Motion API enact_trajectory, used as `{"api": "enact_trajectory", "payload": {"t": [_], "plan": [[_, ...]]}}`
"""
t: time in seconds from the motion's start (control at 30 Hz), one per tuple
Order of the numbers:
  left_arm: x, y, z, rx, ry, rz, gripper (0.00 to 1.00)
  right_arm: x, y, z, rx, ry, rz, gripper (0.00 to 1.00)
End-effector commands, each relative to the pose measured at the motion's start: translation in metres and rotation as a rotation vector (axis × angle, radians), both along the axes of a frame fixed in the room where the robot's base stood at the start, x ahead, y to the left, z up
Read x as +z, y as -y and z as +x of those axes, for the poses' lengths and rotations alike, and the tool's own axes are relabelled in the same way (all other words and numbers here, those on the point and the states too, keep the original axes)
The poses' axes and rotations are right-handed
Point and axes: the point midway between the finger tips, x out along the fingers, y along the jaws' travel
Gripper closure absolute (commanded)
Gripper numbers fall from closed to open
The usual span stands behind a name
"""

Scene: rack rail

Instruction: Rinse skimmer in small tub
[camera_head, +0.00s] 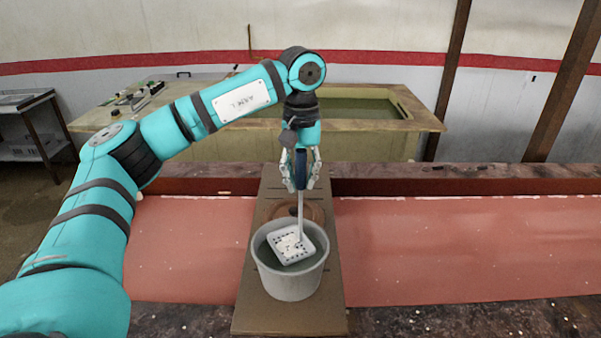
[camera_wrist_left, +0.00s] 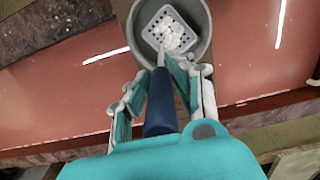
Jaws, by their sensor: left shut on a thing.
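The skimmer (camera_head: 291,244) has a square white perforated head with pale bits on it and a dark blue handle. My left gripper (camera_head: 301,180) is shut on the handle above the tub. The small tub (camera_head: 291,284) is a round grey bucket with dark water in it. The skimmer head is inside the tub's rim, tilted; I cannot tell how deep it sits in the water. In the left wrist view the skimmer head (camera_wrist_left: 170,34) shows within the tub (camera_wrist_left: 205,50), and the blue handle (camera_wrist_left: 160,105) lies between the fingers. My right gripper is not in view.
The tub stands on a brown board (camera_head: 262,315) laid across a reddish trough (camera_head: 450,245). A large wooden tank (camera_head: 350,148) of greenish water is behind. A metal side table (camera_head: 30,145) stands at far left. The trough is clear both sides.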

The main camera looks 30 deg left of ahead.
Motion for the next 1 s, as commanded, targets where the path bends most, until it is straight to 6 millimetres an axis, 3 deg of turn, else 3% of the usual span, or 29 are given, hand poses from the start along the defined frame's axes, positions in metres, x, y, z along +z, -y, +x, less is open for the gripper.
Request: {"api": "enact_trajectory", "payload": {"t": [0.17,0.5,1.0], "plan": [[-0.021,0.000,0.000,0.000,-0.001,-0.001,1.00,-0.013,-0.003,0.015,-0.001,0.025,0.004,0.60],[-0.052,0.000,0.000,0.000,0.000,0.000,1.00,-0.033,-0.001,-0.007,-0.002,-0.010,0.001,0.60],[-0.055,0.000,0.000,-0.001,0.000,0.000,1.00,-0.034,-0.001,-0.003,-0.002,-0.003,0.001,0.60]]}}
